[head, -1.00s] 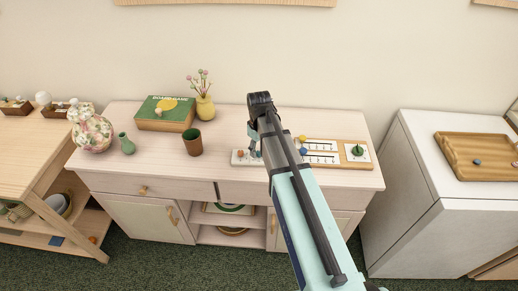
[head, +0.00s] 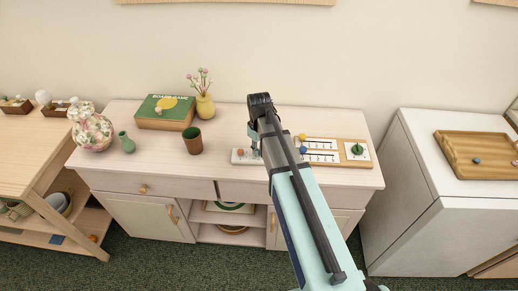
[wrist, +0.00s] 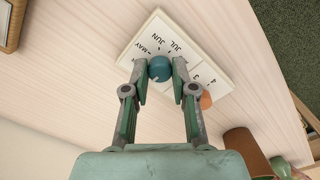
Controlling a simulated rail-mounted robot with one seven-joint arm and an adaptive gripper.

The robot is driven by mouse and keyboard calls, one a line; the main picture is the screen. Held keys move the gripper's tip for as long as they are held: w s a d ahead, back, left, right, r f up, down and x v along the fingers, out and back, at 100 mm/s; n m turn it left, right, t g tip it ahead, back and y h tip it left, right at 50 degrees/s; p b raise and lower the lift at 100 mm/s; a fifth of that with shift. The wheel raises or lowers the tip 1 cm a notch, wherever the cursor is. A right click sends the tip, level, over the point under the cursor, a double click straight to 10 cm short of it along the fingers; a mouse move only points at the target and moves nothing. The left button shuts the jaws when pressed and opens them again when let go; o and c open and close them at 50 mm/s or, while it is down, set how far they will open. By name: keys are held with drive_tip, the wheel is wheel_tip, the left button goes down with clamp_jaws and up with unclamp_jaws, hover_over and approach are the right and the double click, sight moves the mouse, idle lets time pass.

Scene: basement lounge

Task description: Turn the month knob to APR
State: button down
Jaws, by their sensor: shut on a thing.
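A white panel (wrist: 151,30) lies on the sideboard and carries a teal round knob (wrist: 160,67). The printed labels JUL, JUN and MAY stand around the knob; the APR label cannot be made out. My gripper (wrist: 160,73) is shut on the teal knob, one finger on each side. A small pale mark shows on the knob's near side; which month it points to I cannot tell. An orange knob (wrist: 206,100) sits on the same panel by the digits 3 and 4, partly behind a finger. In the head view the panel (head: 237,160) is partly hidden by my gripper (head: 256,151).
A wooden board (head: 346,161) with sliders and a green knob (head: 357,149) lies right of the panel. A brown cup (head: 193,141), yellow vase (head: 205,106), green box (head: 166,108) and small green vase (head: 127,144) stand to the left. The sideboard front is clear.

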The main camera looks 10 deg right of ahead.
drive_tip(key=m, duration=0.4)
drive_tip(key=shift+m, duration=2.3)
drive_tip(key=c, duration=0.9)
unclamp_jaws()
drive_tip(key=shift+r, duration=0.1)
